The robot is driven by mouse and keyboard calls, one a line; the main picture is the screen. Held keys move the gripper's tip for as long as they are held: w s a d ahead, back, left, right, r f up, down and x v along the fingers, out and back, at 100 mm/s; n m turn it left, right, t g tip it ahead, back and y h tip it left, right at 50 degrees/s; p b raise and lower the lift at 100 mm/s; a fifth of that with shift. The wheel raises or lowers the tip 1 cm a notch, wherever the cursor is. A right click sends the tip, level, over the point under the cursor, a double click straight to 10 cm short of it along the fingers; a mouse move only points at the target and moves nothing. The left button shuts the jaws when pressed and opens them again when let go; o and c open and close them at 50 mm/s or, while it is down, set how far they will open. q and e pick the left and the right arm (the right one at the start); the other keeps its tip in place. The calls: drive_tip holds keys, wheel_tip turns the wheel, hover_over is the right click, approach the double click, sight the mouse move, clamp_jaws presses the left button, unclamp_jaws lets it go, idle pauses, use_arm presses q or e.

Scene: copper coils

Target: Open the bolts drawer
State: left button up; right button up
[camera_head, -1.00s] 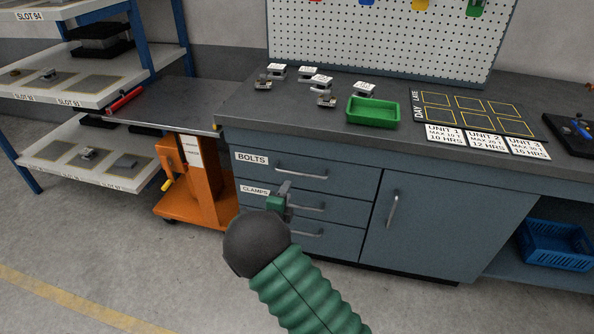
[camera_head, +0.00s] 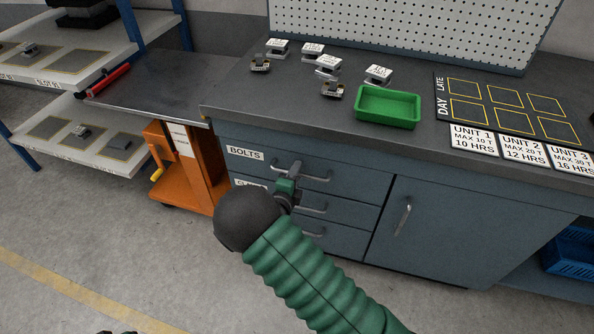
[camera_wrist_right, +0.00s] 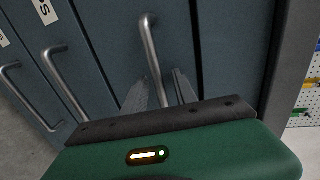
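The bolts drawer (camera_head: 262,169) is the top drawer of the grey-blue cabinet, below a white BOLTS label; it looks closed. Its silver bar handle (camera_head: 318,177) is partly hidden by my right gripper (camera_head: 296,169) in the head view. In the right wrist view the handle (camera_wrist_right: 151,45) runs down between the two fingers of my right gripper (camera_wrist_right: 158,88). The fingers stand apart with the bar between them, and a gap shows beside it. I cannot tell whether either finger touches it.
Two more drawers with bar handles (camera_head: 312,209) lie below, and a cabinet door (camera_head: 430,225) is to the right. The worktop (camera_head: 235,97) above overhangs slightly and holds a green tray (camera_head: 388,108) and small metal parts. An orange cart (camera_head: 185,170) stands left. The floor in front is clear.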

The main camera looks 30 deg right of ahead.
drive_tip(key=shift+a, duration=0.15)
drive_tip(key=shift+c, duration=1.2)
drive_tip(key=c, duration=0.5)
drive_tip(key=shift+d, duration=0.2)
drive_tip(key=shift+s+d+f, duration=0.1)
drive_tip(key=shift+f, duration=0.05)
